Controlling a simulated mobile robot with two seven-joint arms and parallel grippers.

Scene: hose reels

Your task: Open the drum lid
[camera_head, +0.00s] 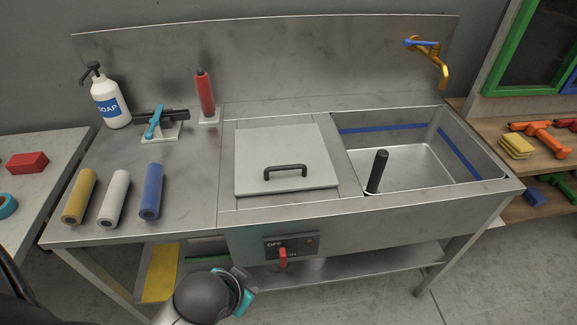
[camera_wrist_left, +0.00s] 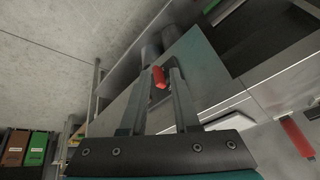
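The lid is a square light-grey plate (camera_head: 285,145) lying flat and closed in the middle of the steel bench, with a black bar handle (camera_head: 285,171) near its front edge. Below it, on the bench front, is a switch panel marked OFF and ON with a red lever (camera_head: 283,258), which points down. My left gripper (camera_head: 241,283) is low in front of the bench, left of the red lever and mostly hidden behind its own wrist. In the left wrist view its two fingers (camera_wrist_left: 158,72) are apart, with a red piece (camera_wrist_left: 159,78) showing between them; contact cannot be told. My right gripper is not in view.
An open sink basin (camera_head: 405,165) with a black upright post (camera_head: 377,171) is right of the lid. Yellow, white and blue rollers (camera_head: 151,191), a soap bottle (camera_head: 109,101) and a red cylinder (camera_head: 205,95) stand or lie left of it. Nothing rests on the lid.

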